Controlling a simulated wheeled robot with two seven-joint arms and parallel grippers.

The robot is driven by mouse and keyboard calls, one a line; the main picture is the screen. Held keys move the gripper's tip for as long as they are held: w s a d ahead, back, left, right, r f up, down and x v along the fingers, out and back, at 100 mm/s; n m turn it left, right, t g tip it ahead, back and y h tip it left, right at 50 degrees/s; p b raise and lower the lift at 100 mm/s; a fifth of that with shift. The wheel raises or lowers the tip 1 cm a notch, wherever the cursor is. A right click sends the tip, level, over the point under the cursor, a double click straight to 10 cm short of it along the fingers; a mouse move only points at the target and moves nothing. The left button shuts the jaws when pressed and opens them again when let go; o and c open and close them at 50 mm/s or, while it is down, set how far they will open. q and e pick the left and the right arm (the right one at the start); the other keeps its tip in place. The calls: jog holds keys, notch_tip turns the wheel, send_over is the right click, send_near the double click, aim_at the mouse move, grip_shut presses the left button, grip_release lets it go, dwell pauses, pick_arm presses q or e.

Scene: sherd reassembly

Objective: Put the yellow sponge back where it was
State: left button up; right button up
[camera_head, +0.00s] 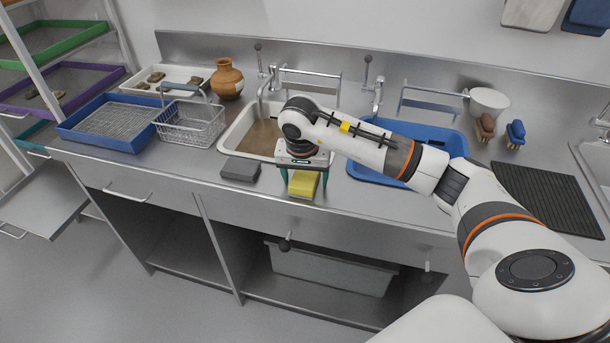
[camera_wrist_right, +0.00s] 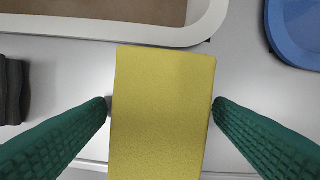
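The yellow sponge (camera_head: 303,184) lies on the steel counter near its front edge, in front of the sink with brown content. My right gripper (camera_head: 305,179) reaches down over it, with one green finger on each side. In the right wrist view the sponge (camera_wrist_right: 162,115) fills the space between the fingertips (camera_wrist_right: 160,105), with what looks like a thin gap at its sides; no firm grip shows. The gripper is open around the sponge. My left gripper is not in view.
A dark grey block (camera_head: 240,169) lies left of the sponge. The brown-filled sink (camera_head: 229,139) and a blue basin (camera_head: 358,172) are behind. A wire basket (camera_head: 190,125), blue tray (camera_head: 100,139), clay pot (camera_head: 227,80) and brushes (camera_head: 515,134) stand around. The counter's front edge is close.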

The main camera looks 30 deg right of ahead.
aim_at(302, 183)
jog(key=shift+r, duration=0.65)
jog(key=v, duration=1.1)
